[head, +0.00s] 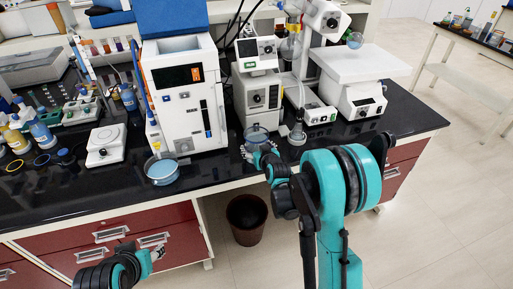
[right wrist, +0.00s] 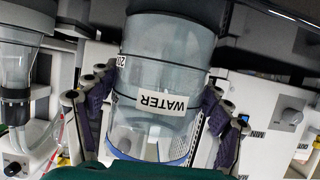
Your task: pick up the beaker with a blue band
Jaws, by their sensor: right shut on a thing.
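The beaker (head: 256,134) is clear, at the bench's front edge in the head view. In the right wrist view the beaker (right wrist: 165,70) fills the middle, with a "WATER" label upside down and a blue band (right wrist: 178,162) near the lower picture edge. My right gripper (right wrist: 153,112) is shut on the beaker, one finger on each side; in the head view the right gripper (head: 257,149) is partly hidden by its own arm. I cannot tell whether the beaker touches the bench. My left gripper (head: 157,251) is low, before the red drawers, away from the beaker; its fingers are too small to read.
A white instrument (head: 185,95) stands left of the beaker, with a shallow blue-rimmed dish (head: 162,172) before it. Bottles (head: 42,132) crowd the far left. A dark bin (head: 247,215) is on the floor.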

